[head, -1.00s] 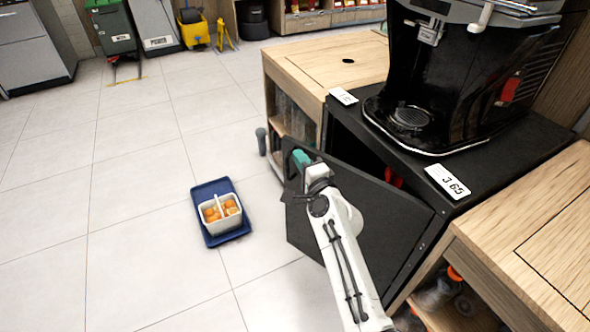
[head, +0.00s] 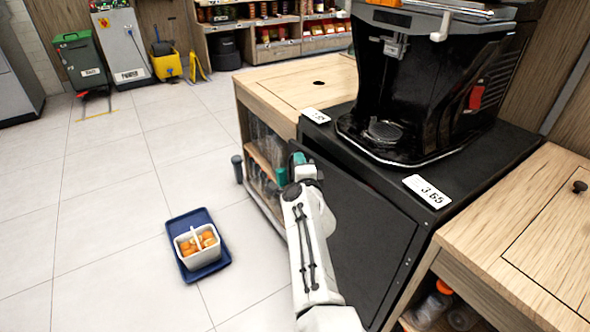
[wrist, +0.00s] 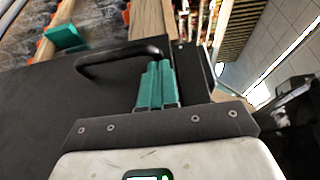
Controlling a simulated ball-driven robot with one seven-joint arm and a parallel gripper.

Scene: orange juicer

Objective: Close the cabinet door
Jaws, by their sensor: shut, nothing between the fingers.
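The black cabinet door (head: 355,215) under the juicer stands slightly ajar, its far edge a little out from the cabinet. In the wrist view the dark door panel (wrist: 40,110) carries a black bar handle (wrist: 100,58). My gripper (head: 297,160) is at the door's far, free edge, on its outer side. Its teal fingers (wrist: 157,85) are together and empty, close beside the handle's end. I cannot tell whether they touch the door. My arm hides part of the door's lower outer face.
The black juicer (head: 420,90) stands on the cabinet. Wooden counters (head: 300,80) flank it, with open shelves below. A white basket of oranges (head: 195,243) sits on a blue tray (head: 212,270) on the floor. The tiled floor at left is mostly clear.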

